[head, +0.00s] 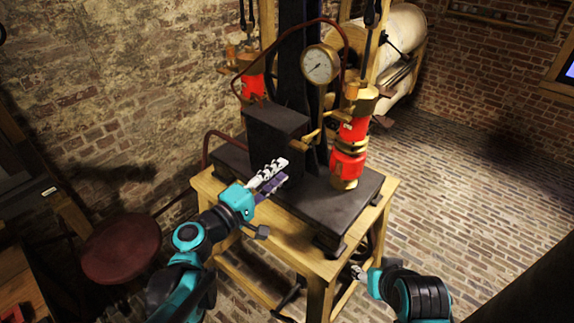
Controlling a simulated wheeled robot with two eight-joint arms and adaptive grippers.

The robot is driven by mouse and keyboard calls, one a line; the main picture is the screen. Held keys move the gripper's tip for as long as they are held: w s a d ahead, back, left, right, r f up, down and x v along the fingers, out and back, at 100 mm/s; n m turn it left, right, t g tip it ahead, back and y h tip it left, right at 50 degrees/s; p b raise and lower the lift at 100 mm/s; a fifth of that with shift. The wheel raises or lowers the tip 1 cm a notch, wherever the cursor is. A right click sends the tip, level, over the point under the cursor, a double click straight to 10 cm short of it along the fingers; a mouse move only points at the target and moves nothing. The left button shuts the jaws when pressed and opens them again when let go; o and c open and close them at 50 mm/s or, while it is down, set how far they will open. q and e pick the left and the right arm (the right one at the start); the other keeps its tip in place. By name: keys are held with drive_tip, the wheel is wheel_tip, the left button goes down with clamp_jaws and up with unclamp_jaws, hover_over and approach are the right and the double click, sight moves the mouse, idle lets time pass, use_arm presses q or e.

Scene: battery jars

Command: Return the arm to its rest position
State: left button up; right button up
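My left arm comes in from the lower left. Its teal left gripper (277,172) is over the front of the dark base plate (237,160) of the machine, beside a black block (275,130). Its two fingers, one pale and one in purplish shadow, lie side by side with a small gap and nothing seen between them. My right gripper (358,272) is at the lower right, beside the wooden stand's right legs. It is small and dark here, and its finger opening cannot be made out.
The wooden stand (207,186) carries the machine with red and brass cylinders (348,165) and a round gauge (319,65). A dark red stool (121,247) stands at left. A pale drum (400,35) is behind. The brick floor (460,200) at right is clear.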

use_arm(q)
drive_tip(key=shift+s, duration=0.1)
idle(0.4)
drive_tip(key=s+f+m+g+y, duration=0.3)
drive_tip(key=s+f+m+g, duration=0.25)
drive_tip(key=s+f, duration=0.25)
drive_tip(key=s+a+f+m+g+y, duration=0.1)
drive_tip(key=s+a+f+m+y, duration=0.1)
drive_tip(key=a, duration=0.4)
drive_tip(key=s+a+f+m+g+y, duration=0.1)
drive_tip(key=s+a+f+m+y, duration=0.2)
drive_tip(key=s+a+f+y, duration=0.1)
drive_tip(key=shift+s+a+y, duration=0.8)
drive_tip(key=shift+s+a, duration=0.35)
drive_tip(key=shift+a, duration=0.05)
